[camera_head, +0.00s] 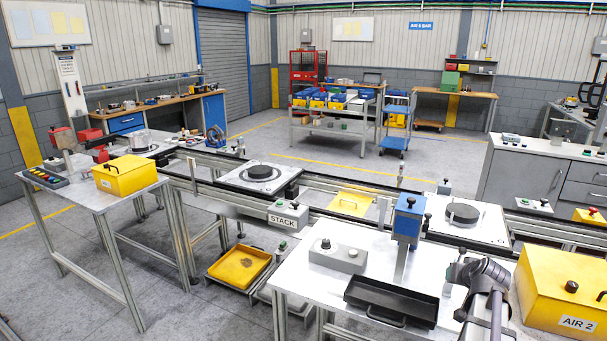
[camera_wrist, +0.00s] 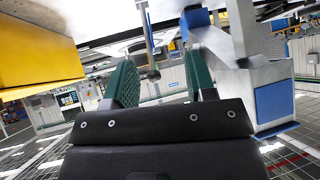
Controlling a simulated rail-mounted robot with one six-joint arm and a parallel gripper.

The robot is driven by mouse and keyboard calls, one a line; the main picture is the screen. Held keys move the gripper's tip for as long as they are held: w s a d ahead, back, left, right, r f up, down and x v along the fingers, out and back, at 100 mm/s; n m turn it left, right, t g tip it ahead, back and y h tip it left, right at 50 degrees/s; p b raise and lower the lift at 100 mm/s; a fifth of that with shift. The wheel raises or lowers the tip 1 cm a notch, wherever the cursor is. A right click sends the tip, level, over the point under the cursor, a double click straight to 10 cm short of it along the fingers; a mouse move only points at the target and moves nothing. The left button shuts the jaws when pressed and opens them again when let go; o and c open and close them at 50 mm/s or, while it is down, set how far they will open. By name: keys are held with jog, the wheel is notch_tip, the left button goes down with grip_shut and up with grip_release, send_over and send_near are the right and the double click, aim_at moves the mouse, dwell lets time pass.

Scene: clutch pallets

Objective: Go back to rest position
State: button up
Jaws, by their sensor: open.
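My gripper (camera_wrist: 162,82) shows in the wrist view with its two green fingers apart and nothing between them. In the head view my dark arm (camera_head: 484,278) is at the lower right, over the front table between a black tray and a yellow box; its fingers cannot be made out there. A white pallet (camera_head: 236,180) with a black disc (camera_head: 260,172) sits on the conveyor at mid picture. Another white pallet (camera_head: 487,230) with a black disc (camera_head: 462,213) sits further right on the conveyor, behind my arm.
A blue-topped post (camera_head: 408,218) stands on the front table (camera_head: 317,286) beside the black tray (camera_head: 390,300) and a grey button box (camera_head: 338,256). The yellow AIR 2 box (camera_head: 562,285) is close right of my arm.

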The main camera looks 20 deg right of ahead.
jog(key=s+a+f+n+g+y, duration=0.1)
jog(key=a+f+n+g, duration=0.1)
jog(key=a, duration=1.2)
jog(key=s+a+f+n+g+y, duration=0.1)
jog(key=a+g, duration=0.3)
jog(key=a, duration=1)
jog(key=s+a+f+n+g+y, duration=0.2)
jog(key=a+n, duration=0.1)
jog(key=a, duration=1.1)
jog(key=shift+s+a+f+n+g, duration=0.3)
jog(key=shift+s+a+n+g, duration=0.05)
jog(key=shift+n+g, duration=0.05)
